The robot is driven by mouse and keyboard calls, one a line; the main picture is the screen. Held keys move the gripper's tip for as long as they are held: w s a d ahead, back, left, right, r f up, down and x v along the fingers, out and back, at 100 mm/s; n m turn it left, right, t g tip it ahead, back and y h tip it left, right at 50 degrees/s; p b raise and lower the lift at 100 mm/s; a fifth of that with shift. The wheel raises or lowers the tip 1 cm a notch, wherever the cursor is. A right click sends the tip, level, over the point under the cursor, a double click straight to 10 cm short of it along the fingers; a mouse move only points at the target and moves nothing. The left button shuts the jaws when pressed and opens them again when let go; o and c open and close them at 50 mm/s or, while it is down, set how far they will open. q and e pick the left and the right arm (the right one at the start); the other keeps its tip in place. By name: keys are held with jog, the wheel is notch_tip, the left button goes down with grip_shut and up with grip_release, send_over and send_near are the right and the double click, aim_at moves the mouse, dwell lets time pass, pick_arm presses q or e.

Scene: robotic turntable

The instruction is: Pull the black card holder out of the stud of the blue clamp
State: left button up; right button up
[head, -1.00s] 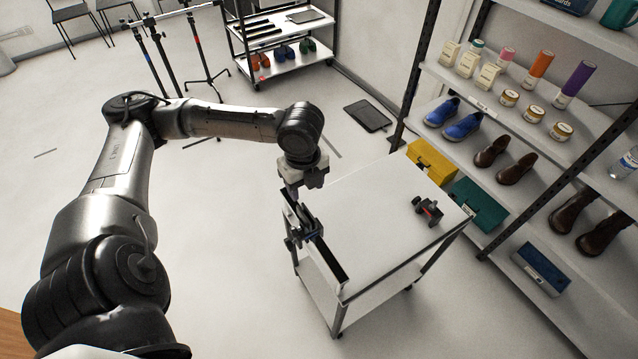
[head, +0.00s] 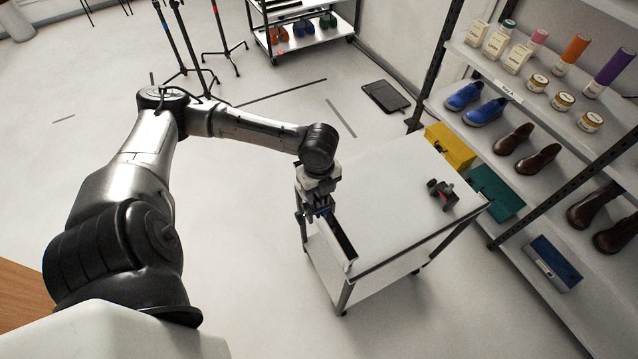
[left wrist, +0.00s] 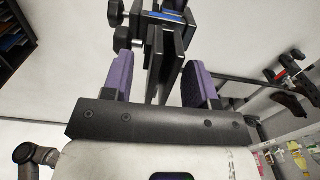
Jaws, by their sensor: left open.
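My left gripper (head: 318,203) is at the left edge of the white cart in the head view, pointing down. In the left wrist view its two purple fingers (left wrist: 160,65) are open, one on each side of the black card holder (left wrist: 168,62). The card holder appears as narrow dark plates between the fingers, with gaps visible beside it. The clamp (left wrist: 173,16) with a blue part and black knobs is just beyond the fingertips. In the head view the gripper mostly hides the holder and clamp. My right gripper is not in view.
A shelf rack (head: 500,118) stands at right. The cart's middle is clear.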

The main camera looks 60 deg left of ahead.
pick_arm(q)
jog(key=shift+c, duration=0.2)
grip_shut()
dwell(0.4)
jog(key=shift+r+p, duration=2.85)
jog(key=shift+p, duration=0.7)
